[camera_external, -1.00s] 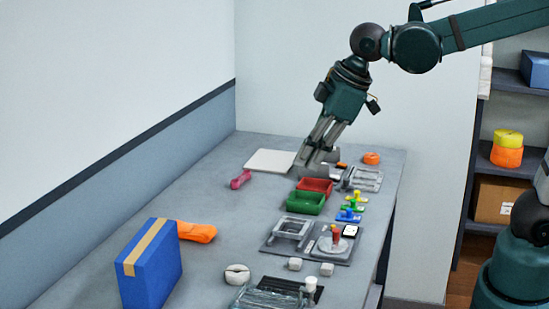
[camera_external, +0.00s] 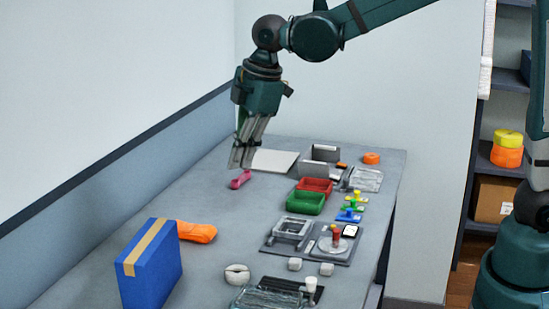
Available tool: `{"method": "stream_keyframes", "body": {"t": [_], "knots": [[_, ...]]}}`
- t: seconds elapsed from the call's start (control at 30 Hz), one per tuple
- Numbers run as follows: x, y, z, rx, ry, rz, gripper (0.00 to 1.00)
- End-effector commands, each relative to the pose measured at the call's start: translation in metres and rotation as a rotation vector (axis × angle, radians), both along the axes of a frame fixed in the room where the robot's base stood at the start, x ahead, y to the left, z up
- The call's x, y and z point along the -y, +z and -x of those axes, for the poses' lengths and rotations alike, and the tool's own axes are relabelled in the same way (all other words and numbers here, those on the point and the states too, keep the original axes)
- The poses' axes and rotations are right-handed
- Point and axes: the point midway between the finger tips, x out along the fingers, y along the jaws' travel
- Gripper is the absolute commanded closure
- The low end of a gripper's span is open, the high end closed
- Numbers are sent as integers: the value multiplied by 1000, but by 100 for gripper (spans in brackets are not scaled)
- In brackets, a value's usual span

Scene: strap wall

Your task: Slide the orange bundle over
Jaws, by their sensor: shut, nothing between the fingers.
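The orange bundle (camera_external: 197,232) lies on the table at the left, just behind and to the right of the blue box with a tan band. My gripper (camera_external: 240,165) is shut and empty. It points down over the far left part of the table, just above or beside a pink bundle (camera_external: 240,179); I cannot tell whether they touch. The orange bundle lies nearer the camera than my gripper, well apart from it.
The blue box (camera_external: 150,265) stands upright at the front left. A white panel (camera_external: 274,161) lies at the back. The table between the orange and pink bundles is clear.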

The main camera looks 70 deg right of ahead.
Motion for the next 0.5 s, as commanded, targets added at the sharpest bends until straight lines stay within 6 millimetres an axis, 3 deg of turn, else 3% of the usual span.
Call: {"method": "stream_keyframes", "body": {"t": [0.5], "knots": [[-19,-35,-78,-89,229,51,100]]}}
